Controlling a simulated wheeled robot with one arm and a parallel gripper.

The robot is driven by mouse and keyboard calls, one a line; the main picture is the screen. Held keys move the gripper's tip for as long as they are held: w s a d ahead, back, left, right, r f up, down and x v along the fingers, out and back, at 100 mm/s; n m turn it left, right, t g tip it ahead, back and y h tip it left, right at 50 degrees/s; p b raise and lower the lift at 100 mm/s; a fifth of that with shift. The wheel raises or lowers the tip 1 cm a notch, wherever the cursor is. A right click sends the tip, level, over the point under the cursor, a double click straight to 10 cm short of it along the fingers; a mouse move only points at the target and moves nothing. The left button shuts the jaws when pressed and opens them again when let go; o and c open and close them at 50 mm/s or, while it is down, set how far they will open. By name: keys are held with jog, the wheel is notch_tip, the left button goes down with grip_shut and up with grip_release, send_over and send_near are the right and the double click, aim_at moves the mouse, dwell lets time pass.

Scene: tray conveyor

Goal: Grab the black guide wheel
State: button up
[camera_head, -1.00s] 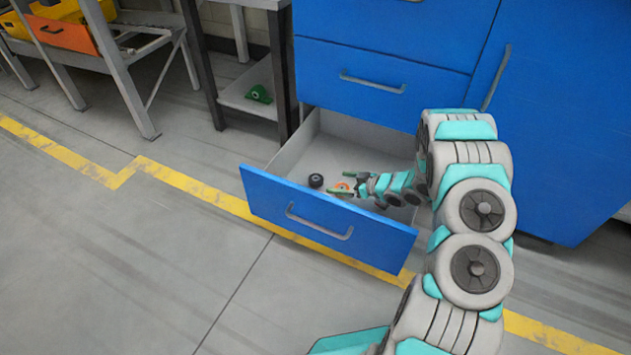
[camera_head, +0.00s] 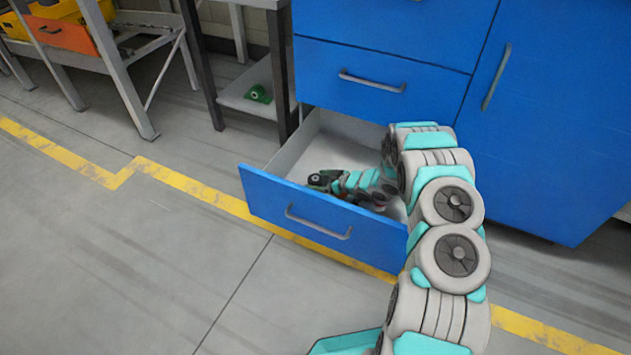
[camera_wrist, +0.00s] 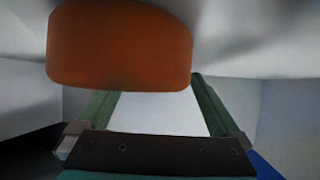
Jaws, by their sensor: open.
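The black guide wheel (camera_head: 314,179) lies inside the open blue drawer (camera_head: 290,217), near its left side. In the head view my gripper (camera_head: 321,181) reaches into the drawer from the right, with its fingertips at the wheel and partly covering it. I cannot tell whether they touch it. In the wrist view my two green fingers (camera_wrist: 154,90) stand apart. I cannot make out the black wheel there. A round orange-brown part (camera_wrist: 120,46) fills the upper left of the wrist view, close to the camera.
The drawer's pale walls (camera_head: 295,148) surround my gripper, with the blue front on the near side. The cabinet (camera_head: 400,35) rises behind. A green part (camera_head: 259,94) sits on a low shelf to the left. The floor in front of the drawer is clear.

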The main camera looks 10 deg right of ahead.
jog(key=c, duration=1.4)
jog(key=shift+r, duration=0.1)
